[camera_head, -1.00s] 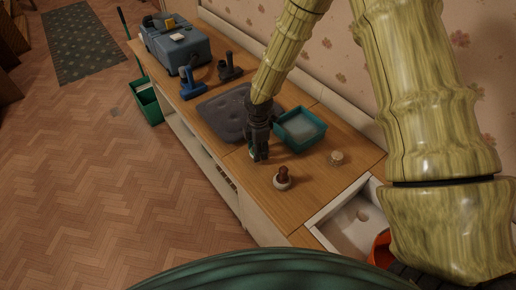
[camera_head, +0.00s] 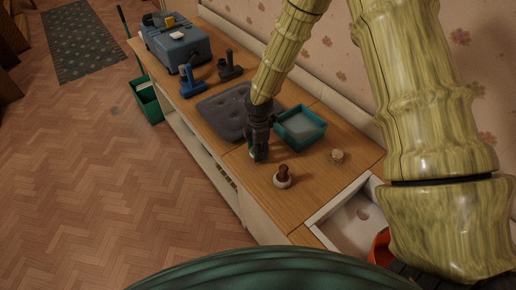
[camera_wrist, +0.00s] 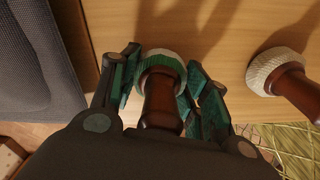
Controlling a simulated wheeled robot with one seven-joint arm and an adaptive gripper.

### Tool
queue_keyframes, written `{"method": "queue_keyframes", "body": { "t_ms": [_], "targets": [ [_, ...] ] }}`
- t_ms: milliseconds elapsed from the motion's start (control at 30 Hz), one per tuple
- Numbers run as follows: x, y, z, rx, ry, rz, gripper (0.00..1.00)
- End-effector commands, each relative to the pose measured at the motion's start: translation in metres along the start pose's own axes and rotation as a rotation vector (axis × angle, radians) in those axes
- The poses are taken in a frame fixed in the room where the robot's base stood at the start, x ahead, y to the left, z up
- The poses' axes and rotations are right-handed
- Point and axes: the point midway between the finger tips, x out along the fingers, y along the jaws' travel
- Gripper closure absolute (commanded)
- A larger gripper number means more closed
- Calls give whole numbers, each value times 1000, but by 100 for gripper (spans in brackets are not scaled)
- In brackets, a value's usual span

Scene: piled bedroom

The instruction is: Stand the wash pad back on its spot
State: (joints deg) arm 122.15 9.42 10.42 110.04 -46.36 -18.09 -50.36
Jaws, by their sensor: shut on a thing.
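My gripper (camera_wrist: 160,95) is shut around the brown handle of a small round pad with a ribbed rim, which looks like the wash pad (camera_wrist: 161,63). The pad end is at or just above the wooden top; I cannot tell if it touches. In the head view my gripper (camera_head: 258,155) is low over the wooden top, between the dark tufted cushion and a second brown-handled pad, and mostly hides what it holds. That second pad (camera_head: 283,176) stands upright, apart from my gripper; it also shows at the right of the wrist view (camera_wrist: 278,75).
A teal tray (camera_head: 322,131) is close right of my gripper. The dark cushion (camera_head: 213,106) lies behind it. A small round tan thing (camera_head: 337,155) is farther right. A blue-grey case (camera_head: 185,50) and two hand tools (camera_head: 187,82) are at the far end. An open white drawer (camera_head: 345,230) is nearer.

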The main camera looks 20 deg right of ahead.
Motion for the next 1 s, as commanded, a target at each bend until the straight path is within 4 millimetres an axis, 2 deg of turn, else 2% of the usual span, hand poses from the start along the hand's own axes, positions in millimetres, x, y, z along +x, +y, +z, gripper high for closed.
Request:
{"method": "queue_keyframes", "body": {
  "t_ms": [833,867,1000],
  "targets": [
    [11,0,0,0,0,0,98],
    [11,0,0,0,0,0,52],
    [11,0,0,0,0,0,29]
  ]
}}
